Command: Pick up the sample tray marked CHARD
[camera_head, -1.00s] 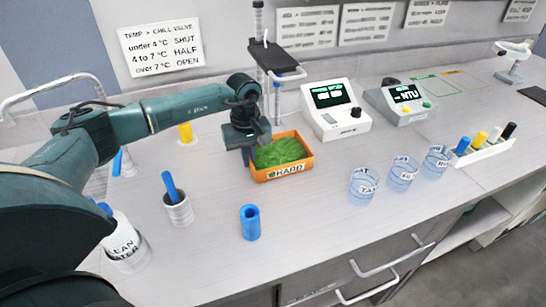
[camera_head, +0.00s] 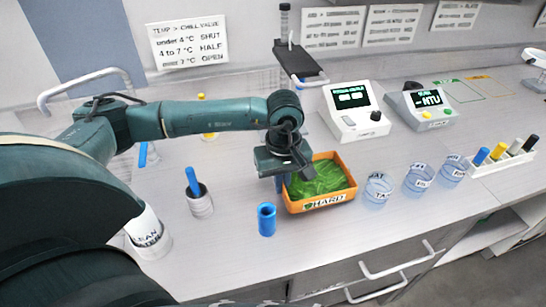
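The orange sample tray (camera_head: 346,195) is full of leafy greens (camera_head: 318,179). Its white front label reads "HARD", with the start of the word unclear. My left gripper (camera_head: 283,178) points down at the tray's left wall and seems shut on it; the fingertips are partly hidden. The tray looks larger than before and seems raised off the bench, but the height of any gap is hard to tell. My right gripper is not in view.
Clear labelled beakers (camera_head: 378,190) stand close to the tray's right. A blue cylinder (camera_head: 267,219) stands at its front left. Behind are a white instrument (camera_head: 352,110) and a grey meter (camera_head: 420,106). A rack (camera_head: 505,158) of coloured vials stands at right.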

